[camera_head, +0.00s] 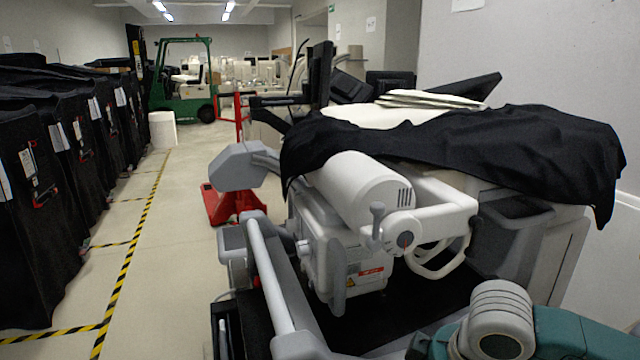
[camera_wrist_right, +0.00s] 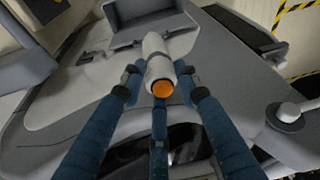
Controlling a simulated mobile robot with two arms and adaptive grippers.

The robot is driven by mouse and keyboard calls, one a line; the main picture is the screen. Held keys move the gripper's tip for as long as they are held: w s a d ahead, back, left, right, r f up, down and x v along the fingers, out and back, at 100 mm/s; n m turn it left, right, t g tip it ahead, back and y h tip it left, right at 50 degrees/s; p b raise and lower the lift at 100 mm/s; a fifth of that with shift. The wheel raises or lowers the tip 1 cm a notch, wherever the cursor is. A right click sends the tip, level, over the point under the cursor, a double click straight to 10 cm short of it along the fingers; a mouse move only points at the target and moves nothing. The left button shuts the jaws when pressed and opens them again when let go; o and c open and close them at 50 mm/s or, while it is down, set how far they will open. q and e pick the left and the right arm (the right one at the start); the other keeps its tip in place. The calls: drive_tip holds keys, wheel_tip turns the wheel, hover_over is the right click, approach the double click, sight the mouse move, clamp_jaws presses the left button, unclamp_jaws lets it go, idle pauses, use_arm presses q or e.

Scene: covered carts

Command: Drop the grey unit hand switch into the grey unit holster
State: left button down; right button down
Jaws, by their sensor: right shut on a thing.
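In the right wrist view my right gripper (camera_wrist_right: 160,85) has blue fingers shut around the hand switch (camera_wrist_right: 157,60), a pale grey-white cylinder with an orange end facing the camera. The switch points away over the grey unit's body (camera_wrist_right: 85,85). A grey open-fronted recess (camera_wrist_right: 145,22) is beyond its far end; I cannot tell whether this is the holster. In the head view the grey and white unit (camera_head: 350,255) stands at the centre right, partly under a black cover. My right gripper and the switch do not show there. My left gripper is in neither view.
A black cloth (camera_head: 480,150) drapes over the unit's top. Covered black carts (camera_head: 35,200) line the left side. A green forklift (camera_head: 185,80) and a red pallet jack (camera_head: 225,205) stand behind. The floor aisle (camera_head: 170,240) is clear. A round grey knob (camera_wrist_right: 287,113) is right of the gripper.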

wheel_tip(320, 180, up, 6)
drive_tip(key=d+m+h, duration=0.1)
drive_tip(key=d+m, duration=0.1)
drive_tip(key=m, duration=0.4)
drive_tip(key=shift+s+d+f+m+t+h, duration=0.2)
drive_tip(key=shift+s+d+m+t+h, duration=0.1)
drive_tip(key=shift+d+m+h, duration=0.1)
